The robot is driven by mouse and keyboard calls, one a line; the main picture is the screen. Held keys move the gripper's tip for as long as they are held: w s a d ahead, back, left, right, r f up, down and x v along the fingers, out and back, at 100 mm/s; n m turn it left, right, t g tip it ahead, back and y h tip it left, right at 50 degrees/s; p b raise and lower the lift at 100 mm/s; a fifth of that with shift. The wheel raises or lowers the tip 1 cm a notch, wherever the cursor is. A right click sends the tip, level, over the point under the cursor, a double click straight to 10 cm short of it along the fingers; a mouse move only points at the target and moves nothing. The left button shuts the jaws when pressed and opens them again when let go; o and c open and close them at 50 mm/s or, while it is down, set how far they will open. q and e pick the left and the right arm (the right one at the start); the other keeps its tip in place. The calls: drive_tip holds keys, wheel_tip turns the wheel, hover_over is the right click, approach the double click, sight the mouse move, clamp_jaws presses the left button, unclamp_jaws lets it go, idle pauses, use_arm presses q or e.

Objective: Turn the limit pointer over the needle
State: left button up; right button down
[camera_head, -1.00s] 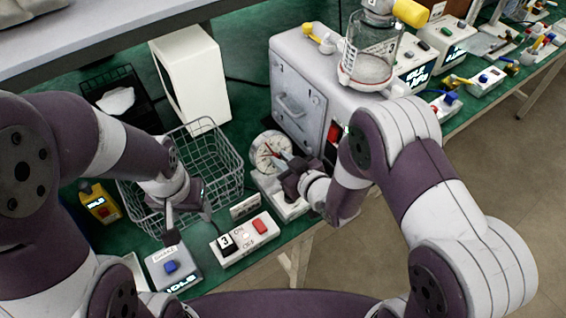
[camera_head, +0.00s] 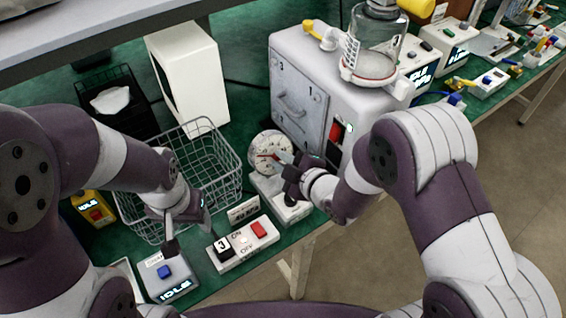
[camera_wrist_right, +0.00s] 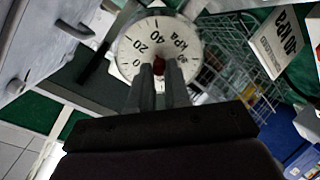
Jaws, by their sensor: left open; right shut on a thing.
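The round white gauge (camera_head: 262,143) stands on a pale base (camera_head: 290,212) in the head view. Its numbered kPa dial (camera_wrist_right: 137,62) fills the upper middle of the right wrist view. My right gripper (camera_wrist_right: 160,73) is shut at the dial's centre on a small dark red part, apparently the limit pointer's knob (camera_wrist_right: 159,62). In the head view my right gripper (camera_head: 282,162) reaches the dial face from the right. A thin red line (camera_head: 263,155) shows on the dial; I cannot tell needle from pointer. My left gripper (camera_head: 187,222) is open and empty, in front of the wire basket.
A sign reading 60 kPa (camera_wrist_right: 278,42) stands beside the gauge. The wire basket (camera_head: 225,160) is left of it, a switch box (camera_head: 243,243) in front. A grey cabinet (camera_head: 300,55) with a glass canister (camera_head: 375,50) stands behind. An idle-display box (camera_head: 168,275) sits front left.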

drive_tip(key=shift+n, duration=0.3)
idle(0.4)
drive_tip(key=c, duration=1.1)
unclamp_jaws()
drive_tip(key=shift+s+d+r, duration=0.1)
drive_tip(key=v, duration=1.2)
drive_tip(key=shift+s, duration=0.15)
drive_tip(key=shift+d, duration=0.1)
